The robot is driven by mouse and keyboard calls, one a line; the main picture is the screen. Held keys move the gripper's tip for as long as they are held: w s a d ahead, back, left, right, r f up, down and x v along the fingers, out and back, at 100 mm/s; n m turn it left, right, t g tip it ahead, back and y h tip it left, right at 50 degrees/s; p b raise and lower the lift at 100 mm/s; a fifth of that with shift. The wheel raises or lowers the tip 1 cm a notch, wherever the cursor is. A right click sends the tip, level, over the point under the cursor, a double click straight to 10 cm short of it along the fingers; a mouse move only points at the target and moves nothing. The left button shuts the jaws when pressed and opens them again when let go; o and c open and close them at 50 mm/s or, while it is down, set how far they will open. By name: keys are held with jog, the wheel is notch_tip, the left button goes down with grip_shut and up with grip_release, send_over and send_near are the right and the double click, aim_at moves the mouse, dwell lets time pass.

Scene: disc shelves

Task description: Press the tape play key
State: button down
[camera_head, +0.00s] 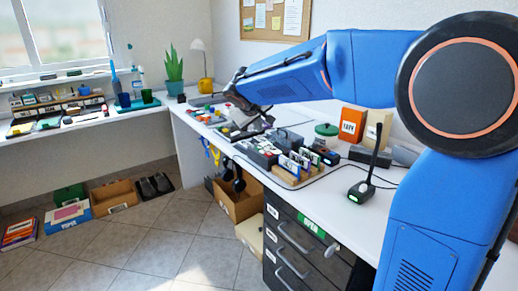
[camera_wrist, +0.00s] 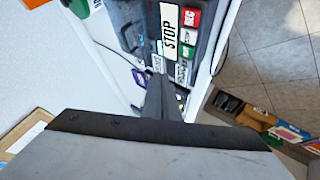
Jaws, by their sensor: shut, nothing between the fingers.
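In the wrist view a dark tape machine (camera_wrist: 130,25) shows a row of keys beside a large white STOP label (camera_wrist: 169,30). A red key (camera_wrist: 192,18) seems to read REC. Below it are a green key (camera_wrist: 187,51), its label too small to read, and a white key (camera_wrist: 181,72). I cannot tell for certain which is the play key. My gripper (camera_wrist: 156,82) is shut and empty, its tips over the label's lower end. Contact cannot be told. In the head view my gripper (camera_head: 268,120) reaches down over the desk, hiding part of what lies beneath.
The white desk (camera_head: 400,172) also holds a microphone (camera_head: 368,175), an orange TAPE box (camera_head: 352,124) and a rack of upright cases (camera_head: 298,165). A drawer unit (camera_head: 290,245) stands below. A cardboard box (camera_head: 237,203) is on the floor. The tiled floor at left is mostly clear.

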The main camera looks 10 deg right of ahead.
aim_at(258, 149)
jog(key=shift+f, duration=2.4)
jog(key=shift+f, duration=0.1)
jog(key=shift+f, duration=0.35)
jog(key=shift+f, duration=0.4)
dwell(0.9)
jog(key=shift+r, duration=0.85)
jog(key=shift+r, duration=0.15)
jog(key=shift+r, duration=2.35)
